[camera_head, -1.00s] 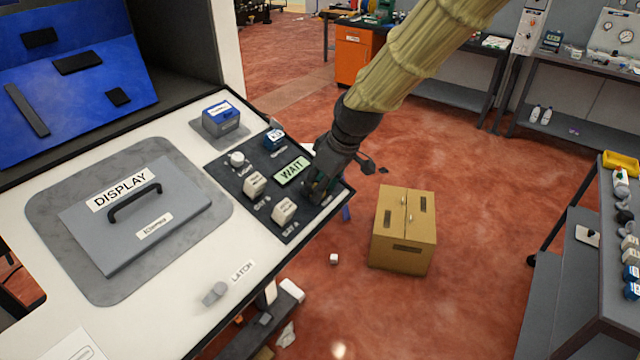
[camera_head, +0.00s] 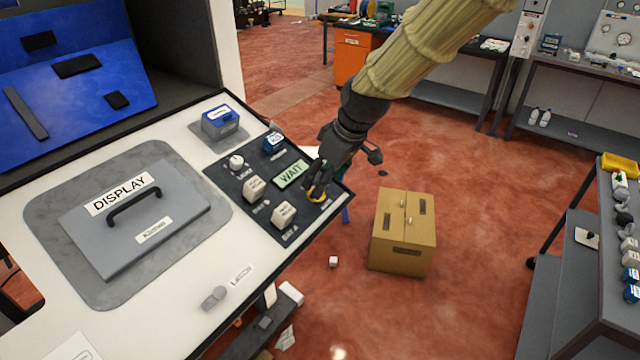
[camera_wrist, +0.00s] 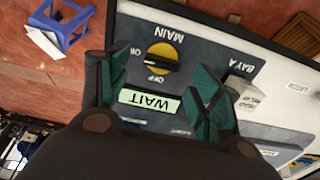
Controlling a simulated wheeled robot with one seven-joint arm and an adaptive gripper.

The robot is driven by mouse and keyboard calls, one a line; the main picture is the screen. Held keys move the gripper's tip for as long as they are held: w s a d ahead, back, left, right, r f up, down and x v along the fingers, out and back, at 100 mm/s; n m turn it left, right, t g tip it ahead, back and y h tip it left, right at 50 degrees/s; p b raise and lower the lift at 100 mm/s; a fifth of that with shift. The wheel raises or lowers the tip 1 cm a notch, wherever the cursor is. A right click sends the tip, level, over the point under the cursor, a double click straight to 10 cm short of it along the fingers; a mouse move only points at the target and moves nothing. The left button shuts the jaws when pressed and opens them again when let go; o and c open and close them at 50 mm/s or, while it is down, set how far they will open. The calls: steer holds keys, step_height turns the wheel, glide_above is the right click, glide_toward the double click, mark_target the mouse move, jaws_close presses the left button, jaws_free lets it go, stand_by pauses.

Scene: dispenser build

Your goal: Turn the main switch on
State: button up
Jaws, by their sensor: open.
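The main switch is a round yellow knob with a black bar across it, in the wrist view (camera_wrist: 163,54) between labels MAIN, ON and OFF. In the wrist view my gripper (camera_wrist: 160,88) is open, with green-padded fingers apart on either side of the WAIT sign. It appears empty and close to the switch; contact is unclear.
A grey DISPLAY cover (camera_head: 180,222) lies left. A cardboard box (camera_head: 403,232) stands on the floor beyond.

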steer(key=v, duration=0.8)
steer(key=shift+r, duration=0.1)
